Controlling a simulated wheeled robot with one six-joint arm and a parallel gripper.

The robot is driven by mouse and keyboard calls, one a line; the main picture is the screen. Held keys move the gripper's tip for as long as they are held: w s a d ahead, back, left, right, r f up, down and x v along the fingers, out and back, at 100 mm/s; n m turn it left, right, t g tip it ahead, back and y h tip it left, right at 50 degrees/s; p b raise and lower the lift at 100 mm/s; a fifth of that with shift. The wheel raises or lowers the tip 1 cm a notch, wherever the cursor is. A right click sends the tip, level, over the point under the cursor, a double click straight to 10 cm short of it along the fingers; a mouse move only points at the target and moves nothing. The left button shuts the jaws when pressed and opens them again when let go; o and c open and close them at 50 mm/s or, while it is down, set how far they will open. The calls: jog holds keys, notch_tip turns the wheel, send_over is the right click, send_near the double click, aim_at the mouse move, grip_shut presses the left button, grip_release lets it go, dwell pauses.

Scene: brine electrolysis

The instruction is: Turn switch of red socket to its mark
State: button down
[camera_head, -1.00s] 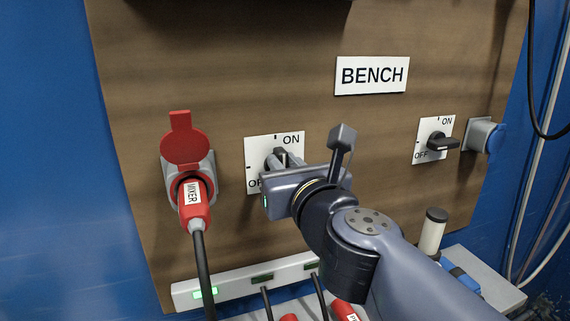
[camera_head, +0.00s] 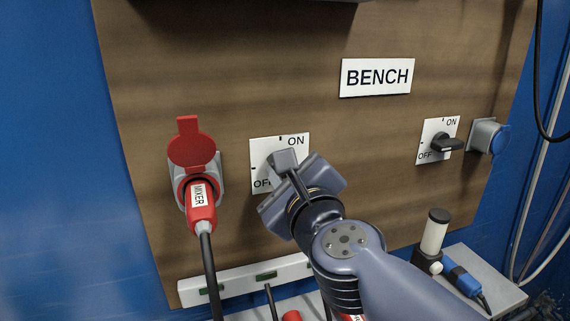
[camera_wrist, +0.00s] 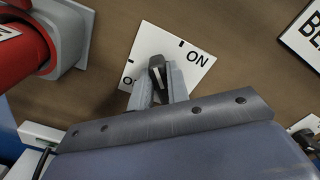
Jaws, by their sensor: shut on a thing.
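The red socket (camera_head: 220,180), lid up, holds a red plug labelled MIXER (camera_head: 203,210). To its right is a white switch plate (camera_head: 259,150) with ON at upper right, OFF at lower left and black ticks at the top and left. My gripper (camera_wrist: 158,85) is shut on the dark switch knob (camera_wrist: 157,68), one finger on each side. In the wrist view the knob's pale line points up, left of the top tick by ON, on the OFF side. In the head view my gripper hides the knob and part of OFF.
A BENCH sign (camera_head: 377,78) is above right. A second switch (camera_head: 446,143) and a blue socket (camera_head: 487,137) are farther right. Below is a white strip (camera_head: 236,283) with dark indicator windows. A white cylinder (camera_head: 434,232) and a blue connector (camera_head: 462,280) are lower right.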

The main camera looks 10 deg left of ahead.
jog(key=shift+s+a+f+n+p, duration=0.1)
jog(key=shift+f+n+p, duration=0.15)
jog(key=shift+n, duration=1.3)
jog(key=shift+a+f+n+p, duration=0.15)
jog(key=shift+n+p, duration=0.25)
jog(key=shift+n, duration=1.2)
jog(key=shift+s+f+n+p, duration=0.1)
jog(key=shift+f+n+p, duration=0.2)
jog(key=shift+n, duration=1.25)
jog(key=c, duration=1.4)
grip_release()
jog(key=shift+o, duration=0.2)
jog(key=p+v, duration=0.4)
jog(key=v, duration=0.6)
jog(key=shift+s+d, duration=0.25)
jog(key=shift+d, duration=0.05)
jog(key=shift+w+a, duration=0.1)
